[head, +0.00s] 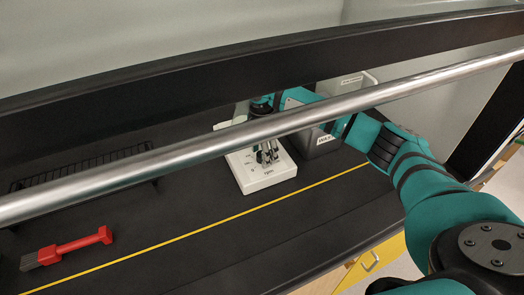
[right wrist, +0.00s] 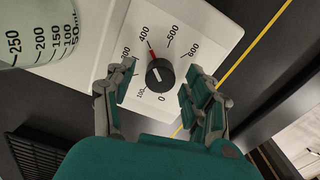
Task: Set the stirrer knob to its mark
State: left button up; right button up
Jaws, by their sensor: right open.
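The white stirrer (head: 252,184) stands on the black bench in the head view, with my right gripper (head: 267,155) over its front panel. In the right wrist view the round black stirrer knob (right wrist: 160,76) sits on a white dial face printed from 0 to 600. A red line at the knob's upper edge points close to the 400 print; I cannot tell whether it is on the knob or the panel. My right gripper (right wrist: 165,88) is open, one finger on each side of the knob, with visible gaps. My left gripper is out of view.
A graduated beaker (right wrist: 38,30) stands on the stirrer. A grey box (head: 318,143) is right of it. A red-handled brush (head: 75,247) and a black wire rack (head: 85,172) are at left. A metal bar (head: 200,150) crosses in front. A yellow line (head: 215,228) runs along the bench.

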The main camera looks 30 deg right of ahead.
notch_tip(320, 180, up, 12)
dwell(0.5)
dwell(0.6)
